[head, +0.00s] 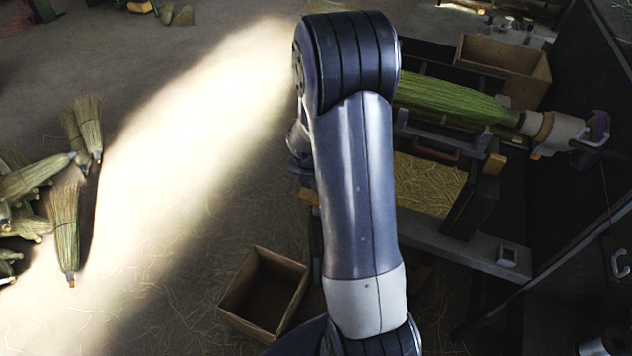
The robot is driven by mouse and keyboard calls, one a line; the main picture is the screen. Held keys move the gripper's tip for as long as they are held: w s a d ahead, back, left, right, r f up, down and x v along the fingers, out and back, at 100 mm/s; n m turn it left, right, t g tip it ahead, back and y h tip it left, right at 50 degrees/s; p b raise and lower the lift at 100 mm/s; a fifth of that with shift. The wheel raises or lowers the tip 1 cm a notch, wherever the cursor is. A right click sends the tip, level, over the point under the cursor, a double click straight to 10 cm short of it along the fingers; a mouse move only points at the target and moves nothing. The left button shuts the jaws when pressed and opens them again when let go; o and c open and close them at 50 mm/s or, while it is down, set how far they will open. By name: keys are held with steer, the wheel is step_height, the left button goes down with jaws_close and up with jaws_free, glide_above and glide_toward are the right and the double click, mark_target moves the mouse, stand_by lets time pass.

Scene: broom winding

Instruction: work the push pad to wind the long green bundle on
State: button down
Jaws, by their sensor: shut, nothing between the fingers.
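The long green bundle (450,101) lies roughly level in the machine at the right. Its narrow right end meets a pale cylindrical holder (560,133); its left end is hidden behind my arm. A small square grey plate (507,256) sits on the machine's front rail; I cannot tell whether it is the push pad. My arm stands upright across the middle of the view, and my gripper is hidden behind it. A bit of dark, bluish hardware shows at the arm's left edge, too covered to make out.
A tray of straw (428,186) sits below the bundle, with a red handle (435,149) above it. An open wooden box (264,292) stands on the floor, another (503,68) behind the bundle. Several brooms (64,228) lie at the left. The sunlit floor between is mostly clear.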

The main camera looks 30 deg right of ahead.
steer(key=shift+s+f+b, duration=0.1)
steer(key=shift+f+b, duration=1)
steer(key=shift+f, duration=0.85)
step_height(320, 180, up, 10)
steer(key=p, duration=0.9)
steer(key=shift+f, duration=0.2)
